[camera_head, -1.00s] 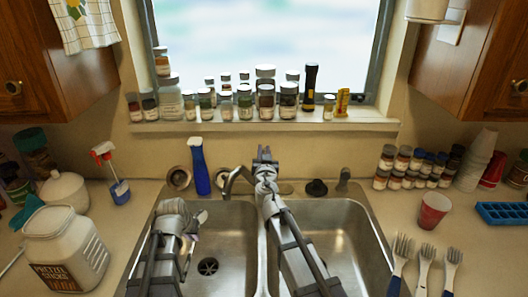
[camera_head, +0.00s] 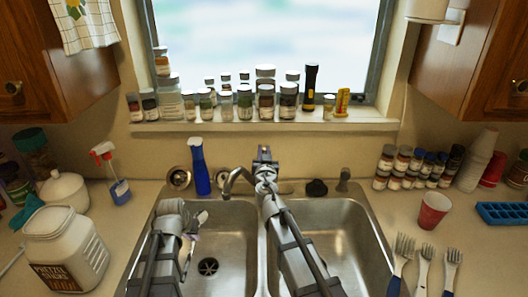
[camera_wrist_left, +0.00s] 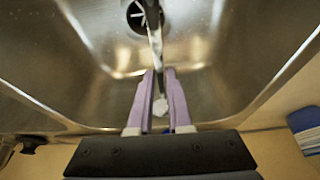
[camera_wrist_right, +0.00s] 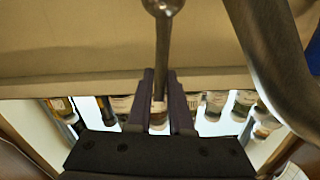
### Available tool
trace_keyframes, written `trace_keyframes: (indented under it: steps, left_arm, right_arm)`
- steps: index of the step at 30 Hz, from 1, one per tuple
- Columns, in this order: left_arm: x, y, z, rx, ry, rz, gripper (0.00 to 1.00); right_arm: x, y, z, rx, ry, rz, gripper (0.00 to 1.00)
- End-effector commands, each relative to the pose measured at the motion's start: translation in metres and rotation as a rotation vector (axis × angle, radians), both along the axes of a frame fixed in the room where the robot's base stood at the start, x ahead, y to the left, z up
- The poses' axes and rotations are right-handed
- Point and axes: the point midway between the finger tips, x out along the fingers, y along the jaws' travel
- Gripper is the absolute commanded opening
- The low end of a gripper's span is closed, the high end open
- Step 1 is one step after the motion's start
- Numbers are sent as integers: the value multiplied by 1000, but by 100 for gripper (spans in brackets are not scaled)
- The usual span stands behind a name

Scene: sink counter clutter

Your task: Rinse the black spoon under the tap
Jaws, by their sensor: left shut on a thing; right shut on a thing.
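My left gripper (camera_wrist_left: 161,85) is shut on the spoon (camera_wrist_left: 155,38) inside the left sink basin (camera_head: 232,235). In the left wrist view the spoon looks dark and shiny and extends from the fingers toward the drain. In the head view part of it shows beside my left wrist (camera_head: 200,219). The tap's curved spout (camera_head: 230,181) ends above the left basin, up and right of the spoon. My right gripper (camera_wrist_right: 163,80) is shut on the tap's lever (camera_wrist_right: 163,45), which has a round knob. I cannot make out a water stream.
The drain (camera_head: 208,266) is open to view. The right basin (camera_head: 342,240) is empty beside my right arm.

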Motion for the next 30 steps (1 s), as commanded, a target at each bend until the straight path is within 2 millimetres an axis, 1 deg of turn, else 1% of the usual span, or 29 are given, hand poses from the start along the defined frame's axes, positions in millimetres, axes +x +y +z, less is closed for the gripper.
trace_keyframes:
  steps: [11, 18, 27, 30]
  left_arm:
    - [0, 0, 2, 0, 0, 0, 0]
    - [0, 0, 21, 0, 0, 0, 0]
    - [0, 0, 48, 0, 0, 0, 0]
    - [0, 0, 54, 0, 0, 0, 0]
  right_arm:
    - [0, 0, 1, 0, 3, -1, 0]
    - [6, 0, 8, -9, 59, -5, 0]
    - [14, 1, 13, -25, 159, -7, 0]
    - [16, 1, 13, -32, 188, -6, 0]
